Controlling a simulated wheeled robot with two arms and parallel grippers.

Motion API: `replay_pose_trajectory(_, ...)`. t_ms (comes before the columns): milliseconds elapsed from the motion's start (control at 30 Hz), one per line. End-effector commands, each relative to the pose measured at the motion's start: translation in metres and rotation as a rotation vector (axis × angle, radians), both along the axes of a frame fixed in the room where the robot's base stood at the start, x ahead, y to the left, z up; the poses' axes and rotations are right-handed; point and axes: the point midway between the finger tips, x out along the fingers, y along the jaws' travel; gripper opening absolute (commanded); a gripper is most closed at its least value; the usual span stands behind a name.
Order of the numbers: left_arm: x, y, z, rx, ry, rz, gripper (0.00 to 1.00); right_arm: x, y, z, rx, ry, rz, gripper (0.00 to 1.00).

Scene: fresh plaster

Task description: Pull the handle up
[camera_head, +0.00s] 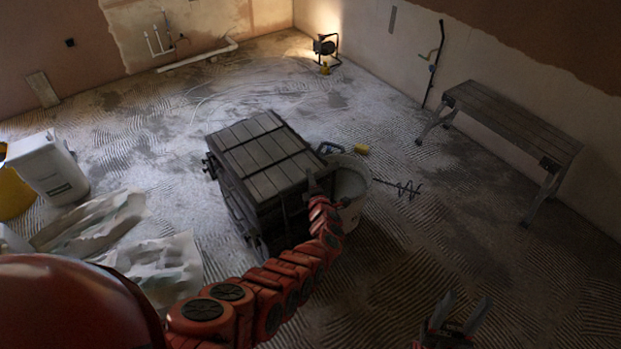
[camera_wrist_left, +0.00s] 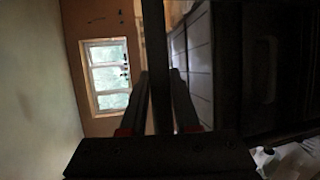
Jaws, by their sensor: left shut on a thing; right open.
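A dark wooden chest with a slatted top (camera_head: 255,150) stands on the floor in the middle of the head view. My left arm reaches to its near right corner, where the jaws are too small and dark to make out. In the left wrist view my left gripper (camera_wrist_left: 158,90) is shut on a dark straight bar, the handle (camera_wrist_left: 155,45), which runs between its two fingers. The chest's slats (camera_wrist_left: 198,55) show just right of it. My right gripper (camera_head: 455,322) is open and empty at the bottom right of the head view, apart from the chest.
A pale bucket (camera_head: 352,188) stands right beside the chest, close to my left arm. A mixing paddle (camera_head: 400,187) lies right of it. A bench (camera_head: 510,125) stands along the right wall. A white tub (camera_head: 48,168) and crumpled sheets (camera_head: 95,222) are on the left.

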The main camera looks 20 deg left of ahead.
Motion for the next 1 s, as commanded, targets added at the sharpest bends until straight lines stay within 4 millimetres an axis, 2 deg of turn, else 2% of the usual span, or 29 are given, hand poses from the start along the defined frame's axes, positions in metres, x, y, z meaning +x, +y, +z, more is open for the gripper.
replay_pose_trajectory(167,0.002,0.002,0.005,0.004,-0.009,0.003,0.0,0.0,0.0,0.0,0.0,0.0,0.0,0.5)
replay_pose_trajectory(200,0.002,0.002,0.005,0.005,-0.01,0.003,0.35,0.0,0.0,0.0,0.0,0.0,0.0,0.5)
replay_pose_trajectory(333,0.002,0.001,0.005,0.004,-0.008,0.002,0.58,0.0,0.0,0.0,0.0,0.0,0.0,0.5)
replay_pose_trajectory(733,-0.002,-0.002,0.004,0.002,-0.005,0.0,0.59,0.0,0.0,0.003,0.0,0.0,0.0,0.5)
replay_pose_trajectory(867,-0.011,-0.008,0.007,-0.001,-0.005,-0.001,0.59,0.0,0.0,0.01,0.0,0.0,0.0,0.5)
replay_pose_trajectory(1000,-0.028,-0.015,0.011,-0.003,-0.006,0.004,0.59,0.0,0.0,0.019,0.0,0.0,0.0,0.5)
